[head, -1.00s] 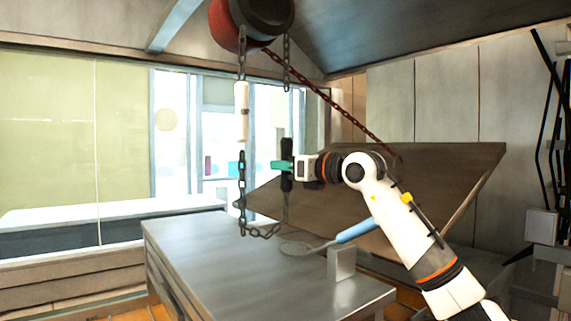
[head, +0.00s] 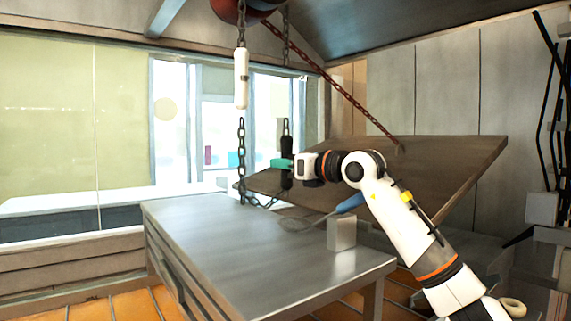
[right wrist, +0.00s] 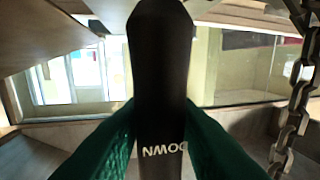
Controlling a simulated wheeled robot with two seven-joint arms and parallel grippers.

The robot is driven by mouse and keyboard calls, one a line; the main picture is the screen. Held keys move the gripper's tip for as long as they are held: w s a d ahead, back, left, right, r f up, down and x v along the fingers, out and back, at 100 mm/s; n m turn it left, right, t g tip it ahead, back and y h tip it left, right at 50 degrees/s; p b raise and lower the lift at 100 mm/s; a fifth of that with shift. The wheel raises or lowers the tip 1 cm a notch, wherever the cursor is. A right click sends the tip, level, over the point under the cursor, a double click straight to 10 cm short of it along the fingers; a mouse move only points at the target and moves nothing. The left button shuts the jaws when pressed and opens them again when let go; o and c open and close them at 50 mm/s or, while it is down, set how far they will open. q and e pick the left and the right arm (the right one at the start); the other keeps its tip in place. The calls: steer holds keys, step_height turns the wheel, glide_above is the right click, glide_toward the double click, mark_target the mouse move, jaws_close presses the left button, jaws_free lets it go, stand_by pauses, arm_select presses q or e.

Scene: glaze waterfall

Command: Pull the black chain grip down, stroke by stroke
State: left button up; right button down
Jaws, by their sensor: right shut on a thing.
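The black chain grip (head: 286,146) hangs upright above the back of the metal table. DOWN lettering, upside down, shows on it in the right wrist view (right wrist: 162,80). My right gripper (head: 283,163) has its teal fingers shut on the lower part of the black grip. In the right wrist view the teal fingers (right wrist: 160,132) press in from both sides. A white grip (head: 241,79) hangs to the left, higher than the black one. Dark chain (head: 241,150) hangs in a loop between them, its low end near the table's back edge. My left gripper is not in view.
The red and black pulley (head: 240,9) is cut off at the top. A rusty chain (head: 330,84) slants from it to a tilted wooden board (head: 440,170) behind my arm. A blue-handled tool (head: 349,203) and grey block (head: 341,233) are on the table (head: 240,240). The table's front is clear.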

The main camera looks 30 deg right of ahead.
step_height(320, 180, up, 17)
steer(key=p, duration=1.4)
steer(key=shift+p, duration=0.4)
steer(key=shift+r, duration=0.1)
step_height(320, 180, down, 18)
steer(key=b, duration=1.4)
steer(key=shift+r, duration=0.35)
step_height(320, 180, up, 17)
steer(key=p, duration=1.5)
steer(key=shift+r, duration=0.15)
